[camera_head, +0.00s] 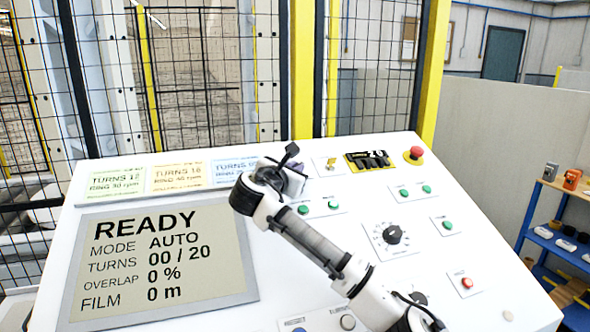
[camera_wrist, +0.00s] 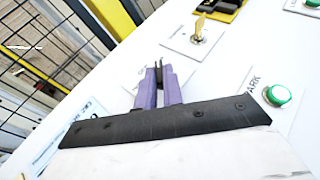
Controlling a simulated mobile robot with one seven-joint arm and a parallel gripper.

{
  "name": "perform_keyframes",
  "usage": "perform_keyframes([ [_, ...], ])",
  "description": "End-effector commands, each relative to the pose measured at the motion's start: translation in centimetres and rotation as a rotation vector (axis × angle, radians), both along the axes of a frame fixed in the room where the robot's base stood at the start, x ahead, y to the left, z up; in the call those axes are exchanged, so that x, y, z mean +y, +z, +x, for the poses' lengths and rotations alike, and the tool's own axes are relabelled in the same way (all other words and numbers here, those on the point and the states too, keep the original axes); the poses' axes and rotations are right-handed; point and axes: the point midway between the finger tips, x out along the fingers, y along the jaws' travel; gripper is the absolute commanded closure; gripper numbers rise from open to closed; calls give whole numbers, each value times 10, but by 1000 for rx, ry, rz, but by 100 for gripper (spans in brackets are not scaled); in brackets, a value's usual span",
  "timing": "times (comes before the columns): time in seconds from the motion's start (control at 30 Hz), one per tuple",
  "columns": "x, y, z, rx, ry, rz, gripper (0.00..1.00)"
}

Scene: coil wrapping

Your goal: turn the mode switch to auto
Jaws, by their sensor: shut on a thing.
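My gripper (camera_wrist: 160,72) has two purple fingers close together over a pale plate on the white control panel. They are shut on a small black part, which I take to be the knob of the mode switch (camera_wrist: 159,76). The fingers hide most of it, so its pointing direction cannot be read directly. In the head view my wrist covers this spot on the upper middle of the panel. The display (camera_head: 160,258) at the left of the panel reads READY, MODE AUTO, TURNS 00 / 20, OVERLAP 0 % and FILM 0 m.
A key switch (camera_head: 331,166) sits right of my gripper, and a red emergency button (camera_head: 415,154) is farther right. Green buttons and a black dial (camera_head: 392,235) lie on the panel's right half. Coloured cards (camera_head: 180,177) line the upper left. A mesh fence stands behind.

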Motion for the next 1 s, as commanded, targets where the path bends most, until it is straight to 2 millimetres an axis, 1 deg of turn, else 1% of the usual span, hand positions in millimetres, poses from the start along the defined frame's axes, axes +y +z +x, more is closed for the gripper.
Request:
perform_keyframes([
  [0.47, 0, 1, 0, 1, -12, 5, 100],
  [0.5, 0, 1, 0, 1, -12, 5, 86],
  [0.63, 0, 1, 0, 0, -11, 5, 69],
  [0.87, 0, 0, 0, 1, -11, 5, 69],
  [1.0, 3, 0, -5, 0, -10, 4, 69],
])
